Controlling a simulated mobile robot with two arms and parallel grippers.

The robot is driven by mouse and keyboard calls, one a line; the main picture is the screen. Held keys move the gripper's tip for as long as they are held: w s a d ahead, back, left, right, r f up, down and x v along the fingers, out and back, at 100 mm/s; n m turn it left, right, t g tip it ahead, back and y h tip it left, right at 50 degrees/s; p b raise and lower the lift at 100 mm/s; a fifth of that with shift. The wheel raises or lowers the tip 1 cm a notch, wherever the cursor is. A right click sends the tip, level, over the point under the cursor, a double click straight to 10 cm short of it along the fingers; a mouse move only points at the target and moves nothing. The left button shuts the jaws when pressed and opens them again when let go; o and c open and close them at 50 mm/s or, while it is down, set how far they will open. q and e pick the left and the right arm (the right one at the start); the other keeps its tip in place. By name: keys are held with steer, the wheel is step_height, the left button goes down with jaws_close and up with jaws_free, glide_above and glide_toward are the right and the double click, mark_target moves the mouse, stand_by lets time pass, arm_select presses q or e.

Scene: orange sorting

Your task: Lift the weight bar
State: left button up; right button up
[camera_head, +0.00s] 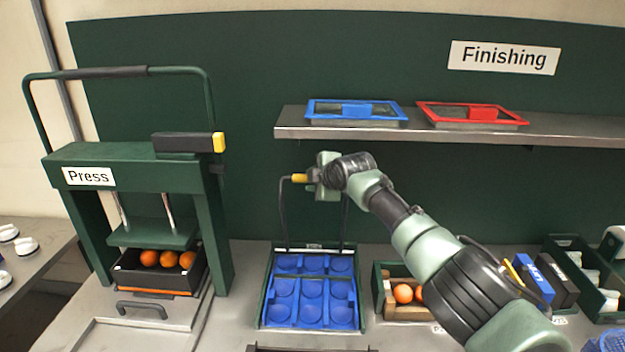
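A thin dark U-shaped bar (283,215) with a yellow section stands upright over the blue tray (310,325) with round hollows; I take it as the weight bar. Its two legs run down to the tray's far end. My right gripper (314,177) is at the top of this bar and appears shut on it, just right of the yellow section. The gripper hides the middle of the bar's top. My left gripper is not in view.
The green press (120,155) with oranges in a dark bin (195,275) stands left. A shelf (560,125) holds blue (330,103) and red (450,106) framed trays above. A crate with oranges (403,293) and several boxes stand right, partly behind my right arm.

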steer(key=shift+r, duration=0.15)
steer(key=b+v, duration=0.2)
steer(key=v, duration=0.5)
steer(key=shift+s+d+b, duration=0.2)
steer(key=shift+s+b, duration=0.1)
steer(key=shift+b, duration=0.1)
